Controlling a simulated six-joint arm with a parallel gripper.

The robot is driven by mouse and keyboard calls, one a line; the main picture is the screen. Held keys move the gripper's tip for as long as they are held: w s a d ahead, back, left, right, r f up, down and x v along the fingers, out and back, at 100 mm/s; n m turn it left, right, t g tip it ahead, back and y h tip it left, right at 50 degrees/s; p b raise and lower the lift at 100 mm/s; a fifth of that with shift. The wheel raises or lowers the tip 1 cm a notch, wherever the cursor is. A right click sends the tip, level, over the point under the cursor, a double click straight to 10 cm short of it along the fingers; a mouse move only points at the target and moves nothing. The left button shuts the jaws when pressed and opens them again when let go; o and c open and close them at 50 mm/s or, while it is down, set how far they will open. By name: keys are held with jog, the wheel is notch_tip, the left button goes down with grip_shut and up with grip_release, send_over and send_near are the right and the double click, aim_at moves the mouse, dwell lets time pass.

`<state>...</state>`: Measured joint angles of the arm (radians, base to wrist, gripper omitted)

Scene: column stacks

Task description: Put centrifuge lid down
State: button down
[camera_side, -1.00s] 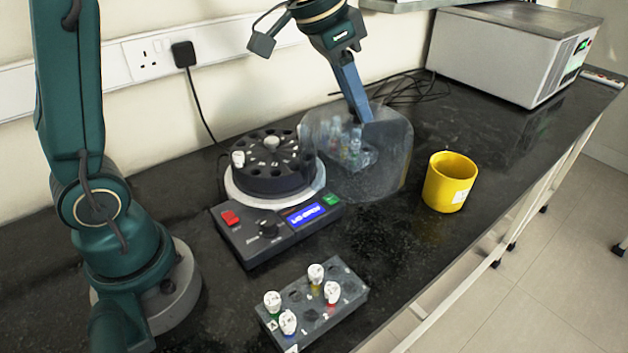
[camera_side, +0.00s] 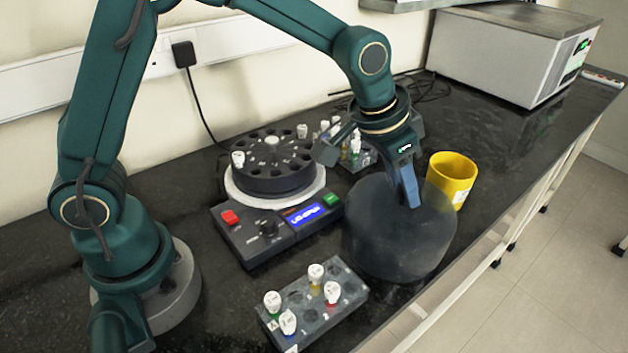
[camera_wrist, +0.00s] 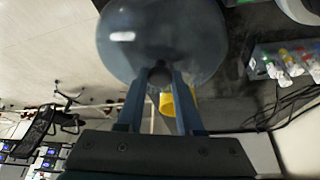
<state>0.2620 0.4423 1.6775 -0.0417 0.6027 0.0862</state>
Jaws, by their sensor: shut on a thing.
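The centrifuge lid (camera_side: 385,245) is a translucent grey round cover, to the right of the centrifuge and beside the front tube rack. My gripper (camera_side: 413,203) is shut on its top knob, and the lid also fills the upper middle of the wrist view (camera_wrist: 165,45). The lid is upright and low over the bench; I cannot tell whether it touches the bench. The centrifuge (camera_side: 275,200) is uncovered, its dark rotor (camera_side: 271,160) showing, with white-capped tubes at its left and right.
The front tube rack (camera_side: 312,305) holds several white-capped tubes just left of the lid. A back rack (camera_side: 362,158) stands behind, partly hidden by my arm. The yellow cup (camera_side: 453,178) is close behind the lid. A grey box unit (camera_side: 505,55) stands far right. The bench edge is near on the right.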

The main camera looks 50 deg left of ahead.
jog(key=c, duration=0.5)
grip_release()
jog(key=shift+f, duration=0.1)
jog(key=shift+c, duration=0.2)
jog(key=v, duration=1.1)
jog(key=s+a+f+n, duration=0.1)
jog(key=s+a, duration=0.3)
jog(key=s, duration=0.4)
jog(key=s+a+f+n+t+y, duration=0.1)
jog(key=s+a+f+n, duration=0.1)
jog(key=s+a, duration=0.3)
jog(key=s, duration=0.2)
jog(key=shift+s+f+n, duration=0.3)
jog(key=shift+s, duration=0.1)
